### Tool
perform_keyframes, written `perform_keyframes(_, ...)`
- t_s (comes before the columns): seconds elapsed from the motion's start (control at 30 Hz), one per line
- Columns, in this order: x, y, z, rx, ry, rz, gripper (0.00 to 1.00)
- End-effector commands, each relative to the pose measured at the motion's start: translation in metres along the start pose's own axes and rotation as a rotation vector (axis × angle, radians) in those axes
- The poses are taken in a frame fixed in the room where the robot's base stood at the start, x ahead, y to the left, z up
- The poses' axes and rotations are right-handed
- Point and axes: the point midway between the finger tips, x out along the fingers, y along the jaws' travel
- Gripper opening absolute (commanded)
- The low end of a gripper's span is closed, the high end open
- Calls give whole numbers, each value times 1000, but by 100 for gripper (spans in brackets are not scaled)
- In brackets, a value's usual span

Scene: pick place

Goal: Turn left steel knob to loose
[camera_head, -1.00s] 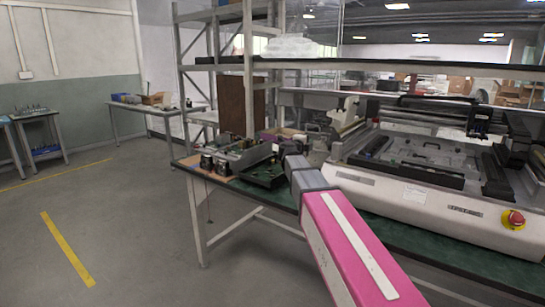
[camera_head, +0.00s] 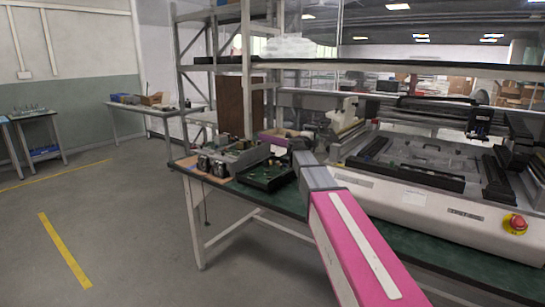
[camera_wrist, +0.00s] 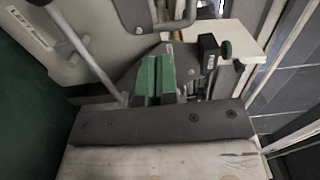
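The machine (camera_head: 410,190) is a long pale unit on the green-topped bench, at the right in the head view. I cannot pick out a left steel knob for sure in either view. In the wrist view a small dark green knob (camera_wrist: 226,48) sits beside a black block (camera_wrist: 208,52), to the right of my gripper. My gripper (camera_wrist: 157,62) shows there as two green fingers side by side with only a narrow dark line between them. I see nothing held.
A red stop button (camera_head: 515,223) is on the machine's front right. Circuit parts and a dark tray (camera_head: 267,176) lie on the bench's left end. A metal rack (camera_head: 215,65) stands behind.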

Motion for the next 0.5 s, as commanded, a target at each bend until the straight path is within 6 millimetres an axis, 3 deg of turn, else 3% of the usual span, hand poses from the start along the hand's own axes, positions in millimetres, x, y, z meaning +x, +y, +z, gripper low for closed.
perform_keyframes(0.03, 8, 0, 1, -1, 1, -1, 0)
perform_keyframes(0.5, 16, -1, 1, -2, 3, -2, 0)
